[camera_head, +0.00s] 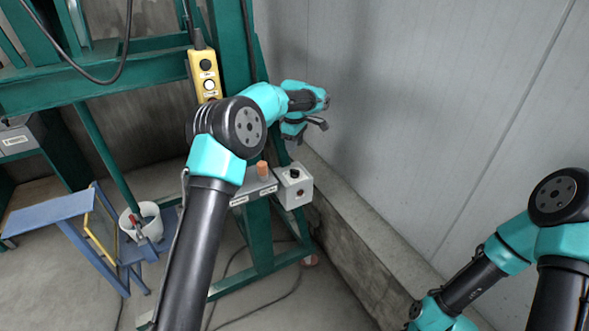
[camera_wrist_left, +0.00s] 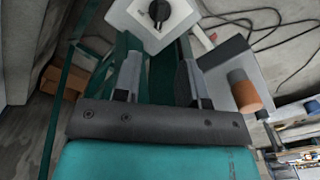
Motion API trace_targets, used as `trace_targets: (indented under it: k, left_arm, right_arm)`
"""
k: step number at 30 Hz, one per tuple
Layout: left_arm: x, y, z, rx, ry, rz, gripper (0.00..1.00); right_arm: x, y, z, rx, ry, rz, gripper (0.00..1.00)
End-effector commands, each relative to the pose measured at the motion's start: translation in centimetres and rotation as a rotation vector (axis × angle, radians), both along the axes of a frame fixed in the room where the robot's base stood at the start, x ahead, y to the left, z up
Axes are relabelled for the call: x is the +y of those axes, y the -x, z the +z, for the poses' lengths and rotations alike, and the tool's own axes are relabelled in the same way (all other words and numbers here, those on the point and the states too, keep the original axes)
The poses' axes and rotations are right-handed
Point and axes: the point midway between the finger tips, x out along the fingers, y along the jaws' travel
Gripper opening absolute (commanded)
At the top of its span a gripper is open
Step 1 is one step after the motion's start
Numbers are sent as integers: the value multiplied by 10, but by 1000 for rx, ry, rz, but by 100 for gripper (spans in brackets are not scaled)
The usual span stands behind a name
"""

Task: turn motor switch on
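The motor switch is probably the black rotary knob (camera_wrist_left: 158,11) on a white box, seen at the top of the left wrist view. The white box (camera_head: 296,187) also shows in the head view, fixed to the green frame. My left gripper (camera_head: 318,110) is above and slightly right of this box in the head view. In the left wrist view its two fingers (camera_wrist_left: 160,58) are apart with nothing between them, and the knob lies beyond the fingertips, apart from them. My right arm shows at the lower right of the head view, but its gripper fingers are out of view.
An orange cylinder (camera_head: 262,170) stands on a grey labelled box left of the switch box. A yellow pendant control (camera_head: 205,77) hangs on the green frame. A white bucket (camera_head: 141,222) and a blue step (camera_head: 50,214) stand at left. A grey wall (camera_head: 440,110) rises at right.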

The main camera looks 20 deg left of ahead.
Motion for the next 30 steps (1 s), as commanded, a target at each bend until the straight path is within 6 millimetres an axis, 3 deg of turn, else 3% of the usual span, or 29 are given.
trace_targets:
  k: [18,30]
  left_arm:
    - [0,0,-100,0,0,0,38]
    - [0,0,-112,-1,0,1,38]
  right_arm:
    - [0,0,0,0,0,0,43]
    - [0,0,0,0,0,0,43]
